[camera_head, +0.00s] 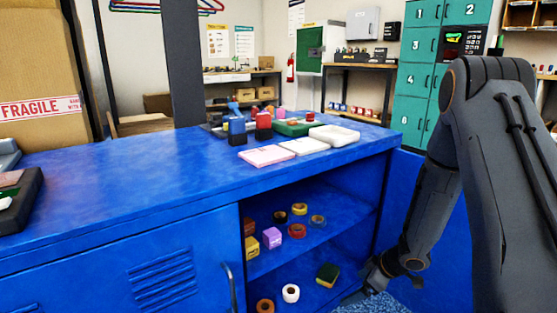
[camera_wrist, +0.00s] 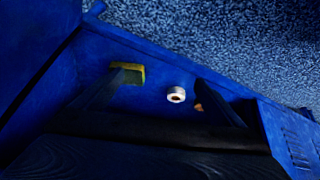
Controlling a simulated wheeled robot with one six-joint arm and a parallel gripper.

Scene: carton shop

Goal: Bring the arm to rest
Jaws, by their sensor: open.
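My arm (camera_head: 430,195) reaches down along the right side of the blue cabinet (camera_head: 130,185). My gripper (camera_head: 372,277) is low at the right end of the cabinet's open compartment, right of the green and yellow sponge (camera_head: 327,274). In the wrist view my gripper (camera_wrist: 162,80) has its two dark fingers apart, with nothing between them held. The sponge (camera_wrist: 128,72) shows behind the left finger. A white tape roll (camera_wrist: 176,95) shows between the fingers.
The white and orange (camera_head: 265,306) rolls lie on the lower shelf. Trays (camera_head: 335,135) and small items stand on the cabinet top. Teal lockers (camera_head: 420,75) stand behind.

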